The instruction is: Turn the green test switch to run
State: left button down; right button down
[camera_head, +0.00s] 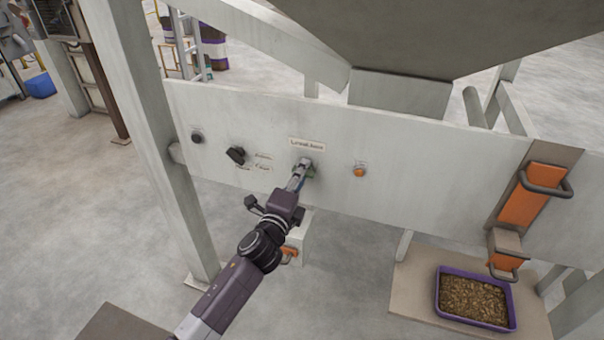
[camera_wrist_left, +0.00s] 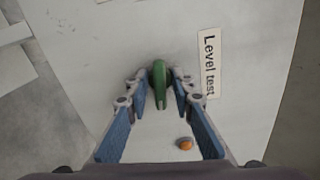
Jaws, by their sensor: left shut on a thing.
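The green test switch (camera_wrist_left: 159,84) is on a pale panel (camera_head: 420,165), beside a label (camera_wrist_left: 209,66) reading "Level test". In the left wrist view it stands between the fingertips of my left gripper (camera_wrist_left: 160,92), which is shut on it. In the head view the left gripper (camera_head: 305,168) reaches the panel just below the label, and only a bit of green shows behind the fingers. The switch's pointing direction is hard to read in the head view. My right gripper is not in view.
An orange button or lamp (camera_head: 359,170) is right of the switch; a black selector (camera_head: 236,155) and a dark round knob (camera_head: 196,137) are left. Orange handled parts (camera_head: 522,205) are further right. A purple tray of pellets (camera_head: 440,300) sits low at right.

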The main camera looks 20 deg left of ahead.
pick_arm(q)
jog(key=shift+f+n, duration=0.1)
jog(key=shift+n, duration=0.6)
jog(key=c, duration=2)
grip_release()
jog(key=shift+s, duration=0.15)
jog(key=s, duration=1.1)
jog(key=shift+s+a, duration=0.2)
jog(key=shift+s, duration=0.2)
